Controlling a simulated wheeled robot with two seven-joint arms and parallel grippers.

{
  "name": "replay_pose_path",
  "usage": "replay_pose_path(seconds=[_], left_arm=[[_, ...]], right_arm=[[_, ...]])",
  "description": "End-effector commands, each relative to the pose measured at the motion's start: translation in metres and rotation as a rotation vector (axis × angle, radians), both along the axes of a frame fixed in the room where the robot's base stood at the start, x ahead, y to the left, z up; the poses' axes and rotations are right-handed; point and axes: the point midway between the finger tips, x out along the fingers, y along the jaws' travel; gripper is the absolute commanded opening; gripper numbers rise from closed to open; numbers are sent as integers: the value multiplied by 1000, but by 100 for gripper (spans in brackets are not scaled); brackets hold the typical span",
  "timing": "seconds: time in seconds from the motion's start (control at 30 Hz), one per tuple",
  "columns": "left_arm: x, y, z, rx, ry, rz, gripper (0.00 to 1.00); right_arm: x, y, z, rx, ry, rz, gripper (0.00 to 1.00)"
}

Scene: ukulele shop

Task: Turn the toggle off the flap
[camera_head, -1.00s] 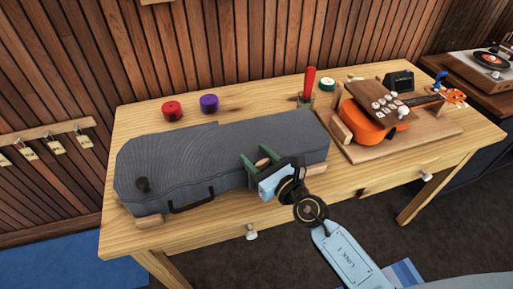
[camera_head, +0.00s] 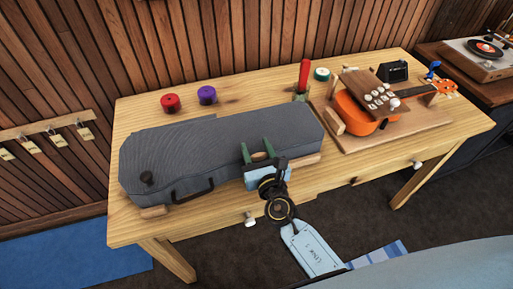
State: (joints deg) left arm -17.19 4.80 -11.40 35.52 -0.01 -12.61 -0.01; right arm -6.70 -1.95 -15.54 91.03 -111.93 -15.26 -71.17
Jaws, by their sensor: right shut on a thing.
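A grey ukulele case (camera_head: 215,142) lies closed along the front of the wooden table. A small wooden toggle (camera_head: 259,156) sits at the front right of its lid, between the green fingers of my right gripper (camera_head: 258,151). The right gripper is shut on the toggle, reaching in from the front. The gripper body hides the case's front side there, so I cannot see the flap or tell how the toggle lies against it. My left gripper is not in view.
A dark knob (camera_head: 147,177) stands on the case's left end, and a handle (camera_head: 192,195) is on its front. Red (camera_head: 170,103) and purple (camera_head: 207,95) spools stand behind it. An orange ukulele (camera_head: 358,117) rests on a board to the right.

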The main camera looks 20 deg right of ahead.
Motion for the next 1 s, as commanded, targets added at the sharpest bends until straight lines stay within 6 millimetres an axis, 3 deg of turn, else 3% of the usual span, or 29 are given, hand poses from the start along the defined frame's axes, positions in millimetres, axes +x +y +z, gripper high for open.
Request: replay_pose_path(seconds=[0.17,0.2,0.33,0.7,0.87,1.0], left_arm=[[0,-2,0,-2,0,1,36],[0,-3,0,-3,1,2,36],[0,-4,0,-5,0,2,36],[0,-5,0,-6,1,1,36],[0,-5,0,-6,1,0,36],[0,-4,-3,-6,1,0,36]], right_arm=[[0,0,0,1,0,-1,23],[0,0,0,1,0,-1,51],[0,0,0,1,0,0,67],[-6,0,-1,0,2,1,67],[-31,-1,-1,1,3,0,67],[-64,-2,-2,0,4,1,67]])
